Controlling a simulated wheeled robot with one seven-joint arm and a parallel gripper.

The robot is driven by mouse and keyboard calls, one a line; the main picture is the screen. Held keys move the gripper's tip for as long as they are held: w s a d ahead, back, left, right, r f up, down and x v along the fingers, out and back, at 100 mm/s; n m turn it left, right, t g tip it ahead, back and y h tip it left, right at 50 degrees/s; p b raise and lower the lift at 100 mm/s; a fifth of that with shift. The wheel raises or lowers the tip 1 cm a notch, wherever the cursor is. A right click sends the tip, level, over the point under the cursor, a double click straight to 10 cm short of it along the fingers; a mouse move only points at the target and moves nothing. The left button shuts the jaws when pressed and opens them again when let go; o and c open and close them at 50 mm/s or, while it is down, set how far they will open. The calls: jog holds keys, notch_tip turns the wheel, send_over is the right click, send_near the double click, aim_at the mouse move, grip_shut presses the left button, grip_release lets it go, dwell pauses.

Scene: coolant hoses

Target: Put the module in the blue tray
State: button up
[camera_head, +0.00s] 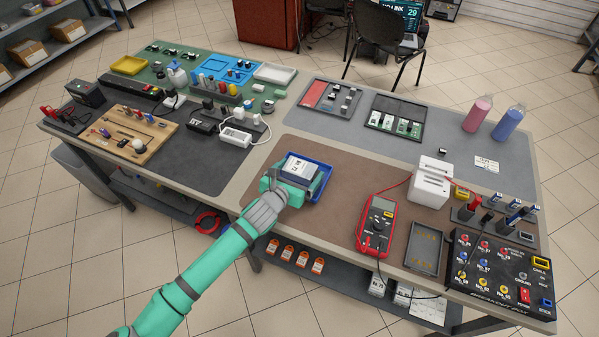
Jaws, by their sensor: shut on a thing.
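The module (301,167), a dark block with a white label on top, is in my gripper (289,183). My gripper is shut on it, and the green fingers show along its near and left sides. The blue tray (322,184) lies on the brown mat. The module is over the tray and covers most of its inside; the tray's rim shows at the back and right. I cannot tell whether the module touches the tray floor or is held just above it.
A red multimeter (378,222) and a grey tray (425,246) lie to the right, with a white box (431,182) behind. A black breakout box (501,272) is at the far right. A white power strip (236,136) lies left. The brown mat is clear between blue tray and multimeter.

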jog(key=shift+f, duration=0.25)
jog(key=shift+f, duration=0.1)
jog(key=o, duration=1)
jog(key=shift+o, duration=0.2)
jog(key=shift+s+a, duration=0.15)
jog(key=v, duration=1.1)
jog(key=shift+s+r, duration=0.25)
jog(key=shift+r, duration=0.05)
